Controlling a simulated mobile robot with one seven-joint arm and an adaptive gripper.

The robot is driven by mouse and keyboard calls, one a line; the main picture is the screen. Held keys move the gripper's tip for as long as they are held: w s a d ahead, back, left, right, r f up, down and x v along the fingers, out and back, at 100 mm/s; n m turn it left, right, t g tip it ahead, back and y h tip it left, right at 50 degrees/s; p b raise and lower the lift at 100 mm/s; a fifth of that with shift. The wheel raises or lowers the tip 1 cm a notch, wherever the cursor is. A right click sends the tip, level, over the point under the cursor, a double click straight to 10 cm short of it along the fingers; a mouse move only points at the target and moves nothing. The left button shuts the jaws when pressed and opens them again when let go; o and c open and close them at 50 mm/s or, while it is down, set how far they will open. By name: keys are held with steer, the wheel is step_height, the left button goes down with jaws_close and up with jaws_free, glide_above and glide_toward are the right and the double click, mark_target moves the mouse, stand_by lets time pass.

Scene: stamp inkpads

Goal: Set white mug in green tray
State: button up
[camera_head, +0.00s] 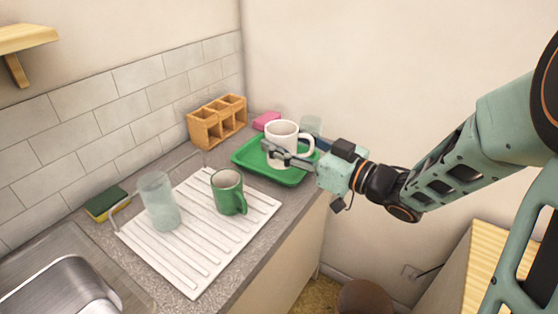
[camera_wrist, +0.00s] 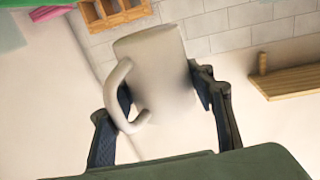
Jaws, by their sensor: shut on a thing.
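The white mug (camera_head: 281,136) is upright in the head view, at or just above the green tray (camera_head: 245,157); I cannot tell if its base touches the tray. My gripper (camera_head: 275,153) is shut on the mug, with its fingers on the mug's sides. In the wrist view, the mug (camera_wrist: 165,85) fills the space between the two dark fingers of my gripper (camera_wrist: 165,95), and its handle points left. The far side of the mug is hidden.
A green mug (camera_head: 228,192) and a clear glass (camera_head: 158,201) stand on the white drying mat (camera_head: 190,270). A sponge (camera_head: 106,203) lies by the sink (camera_head: 60,292).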

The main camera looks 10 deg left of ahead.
steer(key=w+a+f, duration=0.1)
steer(key=w+f, duration=0.2)
steer(key=w+a+f+b, duration=0.1)
steer(key=w+f, duration=0.1)
steer(key=w, duration=0.2)
steer(key=w+a+f, duration=0.1)
steer(key=w+f, duration=0.2)
steer(key=shift+w+a+f+b, duration=0.15)
steer(key=shift+f+b, duration=0.15)
steer(key=shift+b, duration=0.05)
steer(key=shift+f, duration=1.4)
steer(key=shift+f+b, duration=0.1)
steer(key=shift+b, duration=0.25)
steer(key=shift+f, duration=0.15)
steer(key=o, duration=1.4)
